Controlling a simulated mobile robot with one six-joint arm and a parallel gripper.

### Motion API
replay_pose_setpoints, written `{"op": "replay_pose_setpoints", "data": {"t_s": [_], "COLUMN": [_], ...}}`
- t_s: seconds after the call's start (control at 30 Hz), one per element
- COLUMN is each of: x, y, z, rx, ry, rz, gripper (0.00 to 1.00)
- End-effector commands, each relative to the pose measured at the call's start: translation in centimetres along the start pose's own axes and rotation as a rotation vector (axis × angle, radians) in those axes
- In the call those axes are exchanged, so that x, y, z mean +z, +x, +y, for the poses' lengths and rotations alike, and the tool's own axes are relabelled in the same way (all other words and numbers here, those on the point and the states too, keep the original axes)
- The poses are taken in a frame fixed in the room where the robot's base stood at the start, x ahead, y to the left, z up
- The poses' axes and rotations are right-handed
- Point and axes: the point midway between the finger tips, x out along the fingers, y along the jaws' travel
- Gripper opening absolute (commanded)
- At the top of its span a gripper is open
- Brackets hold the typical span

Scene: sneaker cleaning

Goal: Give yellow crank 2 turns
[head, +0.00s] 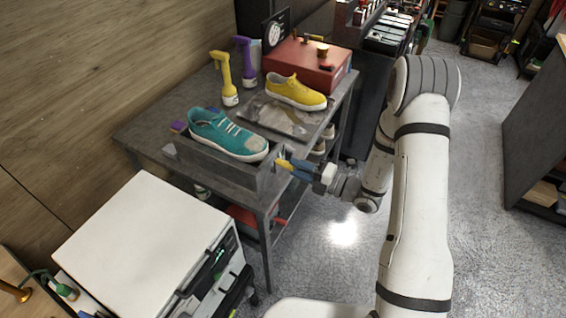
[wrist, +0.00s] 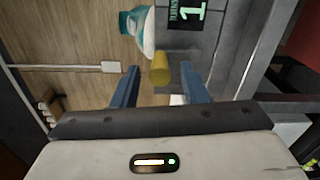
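The yellow crank (wrist: 160,69) shows its knob in the wrist view, in line with the gap between my fingertips, with space on either side. In the head view the yellow crank (head: 284,164) is at the near right end of a grey box (head: 215,168) that bears a teal sneaker (head: 222,131). My gripper (wrist: 160,78) is open and has nothing between its blue fingers that touches both. It also shows in the head view (head: 299,167), at the crank. A dark display (wrist: 188,14) beside the knob reads "TURNS" and "1".
The box stands on a grey table (head: 150,128). Behind it are a yellow sneaker (head: 296,92), a red box (head: 308,65), a yellow spray bottle (head: 226,80) and a purple one (head: 246,58). A white-topped cabinet (head: 140,235) stands at the near left. Floor right of the table is free.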

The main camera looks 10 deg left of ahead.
Motion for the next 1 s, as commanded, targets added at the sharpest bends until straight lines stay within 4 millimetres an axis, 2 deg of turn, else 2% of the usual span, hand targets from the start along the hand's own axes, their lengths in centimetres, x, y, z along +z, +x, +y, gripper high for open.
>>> {"op": "replay_pose_setpoints", "data": {"t_s": [0.63, 1.0], "x": [0.0, 0.0], "y": [-5.2, -5.9], "z": [0.0, 0.0], "rx": [0.0, 0.001], "ry": [0.001, 0.0], "rz": [-0.003, 0.0], "gripper": [0.4, 0.4]}}
